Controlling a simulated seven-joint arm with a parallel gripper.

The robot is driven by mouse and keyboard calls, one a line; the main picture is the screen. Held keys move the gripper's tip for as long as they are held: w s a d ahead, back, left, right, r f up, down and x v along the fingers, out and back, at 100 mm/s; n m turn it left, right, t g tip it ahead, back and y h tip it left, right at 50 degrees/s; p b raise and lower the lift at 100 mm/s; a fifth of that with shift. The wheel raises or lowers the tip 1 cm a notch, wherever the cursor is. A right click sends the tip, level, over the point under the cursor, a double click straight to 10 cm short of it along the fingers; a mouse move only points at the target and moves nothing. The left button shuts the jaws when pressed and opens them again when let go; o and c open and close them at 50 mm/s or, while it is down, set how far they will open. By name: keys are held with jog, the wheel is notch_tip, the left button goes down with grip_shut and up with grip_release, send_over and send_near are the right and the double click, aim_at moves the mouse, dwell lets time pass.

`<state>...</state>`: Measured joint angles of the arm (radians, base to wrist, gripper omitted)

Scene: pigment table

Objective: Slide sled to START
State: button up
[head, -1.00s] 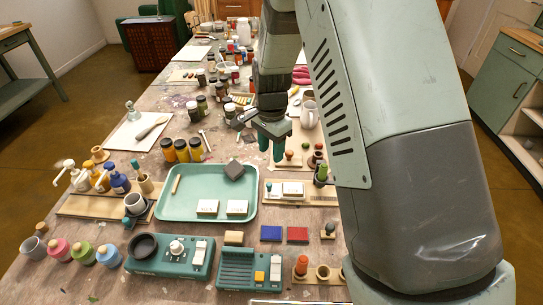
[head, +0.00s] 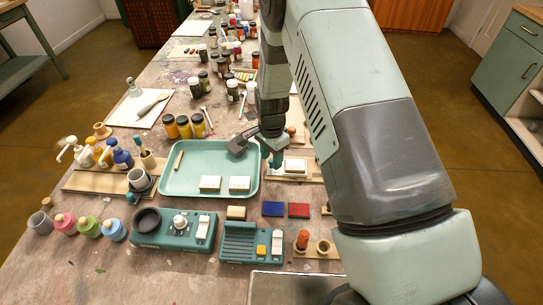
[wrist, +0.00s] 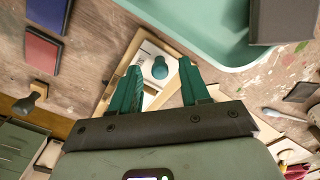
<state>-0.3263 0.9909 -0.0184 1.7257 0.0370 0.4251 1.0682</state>
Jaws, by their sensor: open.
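The sled seems to be the pale block with a teal knob (wrist: 160,68) on a wooden board, right of the tray. In the head view a white piece (head: 296,167) shows on that board (head: 313,179), partly behind my gripper and arm. My gripper (head: 274,160) is low over the board's left end. In the wrist view my gripper (wrist: 160,72) is open, with one teal finger on each side of the knob. I cannot tell whether the fingers touch it. No START mark is readable.
A green tray (head: 180,182) with two pale blocks and a dark grey block (head: 238,146) lies just left of the board. Blue (head: 273,209) and red (head: 299,210) pads lie in front, near a teal device (head: 250,243). Jars stand behind.

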aim_at(291, 164)
grip_shut()
dwell(0.3)
jog(key=d, duration=0.5)
jog(key=shift+d, duration=0.4)
grip_release()
notch_tip(291, 164, up, 11)
dwell(0.3)
jog(key=shift+f, duration=0.1)
